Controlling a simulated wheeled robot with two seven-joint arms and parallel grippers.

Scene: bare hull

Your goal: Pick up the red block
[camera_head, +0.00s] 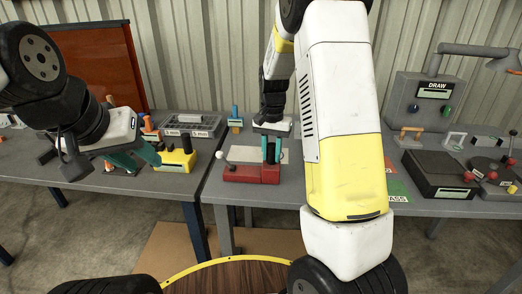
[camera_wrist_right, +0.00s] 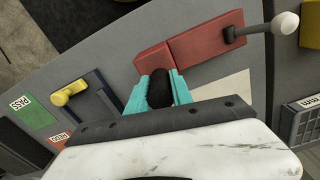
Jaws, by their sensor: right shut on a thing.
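A red block-shaped fixture (camera_head: 250,174) stands on the grey table near its front edge. In the right wrist view it shows as a smaller red block (camera_wrist_right: 154,58) beside a longer one (camera_wrist_right: 207,38), with a rod ending in a white ball. My right gripper (camera_head: 271,150) points down at this fixture. Its teal fingers (camera_wrist_right: 159,80) are closed around a black rounded piece (camera_wrist_right: 160,90), tips at the smaller block's edge. Whether that piece belongs to the block I cannot tell. My left gripper (camera_head: 137,156) hangs over the left table, away from the red fixture; its finger gap is unclear.
A yellow fixture (camera_head: 176,160) and a grey compartment box (camera_head: 188,124) stand on the left table. A dark box (camera_head: 438,175) and a panel marked DRAW (camera_head: 432,98) stand at right. A yellow handle (camera_wrist_right: 70,92) and green PASS patch (camera_wrist_right: 32,114) lie near my right gripper.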

